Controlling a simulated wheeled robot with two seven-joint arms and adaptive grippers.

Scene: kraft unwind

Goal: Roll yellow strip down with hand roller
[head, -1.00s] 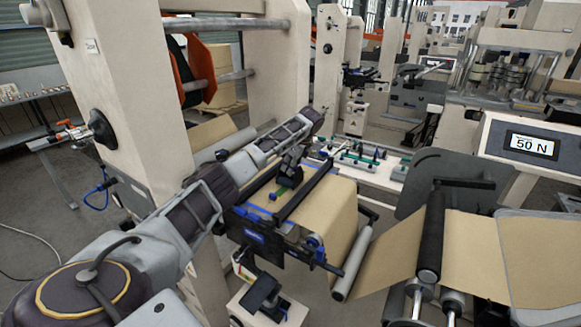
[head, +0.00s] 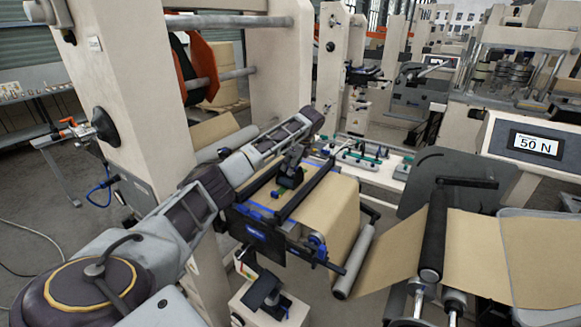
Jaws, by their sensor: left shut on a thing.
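My left gripper (head: 290,178) is dark and reaches down over the splice table (head: 318,200) in the middle of the head view. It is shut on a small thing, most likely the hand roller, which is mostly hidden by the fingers. The yellow strip cannot be clearly told apart from the kraft here. I cannot tell whether the roller touches the surface. My right gripper is not in view.
Black bars with blue parts (head: 257,234) frame the table. The kraft web (head: 345,205) hangs down to a grey roller (head: 354,262) and runs right past a black roller (head: 434,232). A display (head: 535,145) reads 50 N. A beige machine post (head: 130,90) stands at left.

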